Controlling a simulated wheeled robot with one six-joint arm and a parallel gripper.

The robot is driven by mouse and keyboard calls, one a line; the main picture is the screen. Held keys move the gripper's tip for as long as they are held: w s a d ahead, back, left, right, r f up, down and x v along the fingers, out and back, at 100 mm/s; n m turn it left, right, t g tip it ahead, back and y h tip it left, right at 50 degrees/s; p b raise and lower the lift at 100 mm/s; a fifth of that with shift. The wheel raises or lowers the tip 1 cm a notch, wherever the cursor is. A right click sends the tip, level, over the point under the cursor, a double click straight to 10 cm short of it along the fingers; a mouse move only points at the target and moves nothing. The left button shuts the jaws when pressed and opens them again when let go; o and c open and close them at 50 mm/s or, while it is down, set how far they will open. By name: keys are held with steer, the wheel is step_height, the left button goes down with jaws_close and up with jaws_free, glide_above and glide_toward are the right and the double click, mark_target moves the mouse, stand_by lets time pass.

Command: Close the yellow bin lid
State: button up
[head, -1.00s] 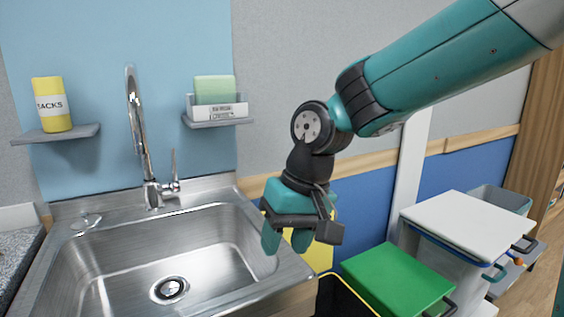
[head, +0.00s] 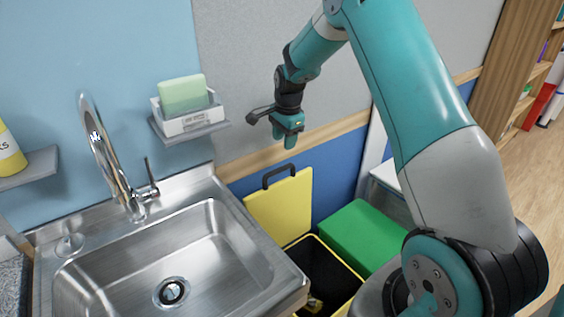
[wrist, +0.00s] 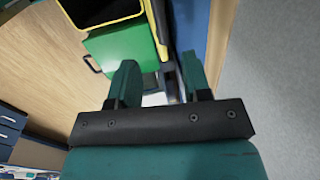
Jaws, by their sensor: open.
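The yellow bin lid (head: 284,207) stands raised against the blue wall panel, with a black handle (head: 279,175) at its top edge. Below it the black bin (head: 325,270) with a yellow rim is open, and something small lies inside. My gripper (head: 290,143) is in the air above the lid, near the wall, and touches nothing that I can see. In the wrist view my gripper's fingers (wrist: 160,85) are apart and empty. The bin's dark opening (wrist: 100,10) shows at the top there, with the yellow lid edge-on (wrist: 157,28).
A green-lidded bin (head: 360,235) stands right of the open bin, and it also shows in the wrist view (wrist: 120,50). A steel sink (head: 165,255) with a faucet (head: 105,150) is at the left. A wall shelf (head: 188,125) holds a sponge box. My arm crosses the right side.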

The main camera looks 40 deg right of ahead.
mark_target(282, 168)
steer(key=f, duration=0.3)
steer(key=f+p, duration=0.1)
steer(key=f, duration=0.3)
steer(key=w+f, duration=0.1)
steer(key=f, duration=0.2)
steer(key=shift+w+f+p, duration=0.1)
steer(key=shift+f+p, duration=0.15)
steer(key=shift+p, duration=0.1)
jaws_close()
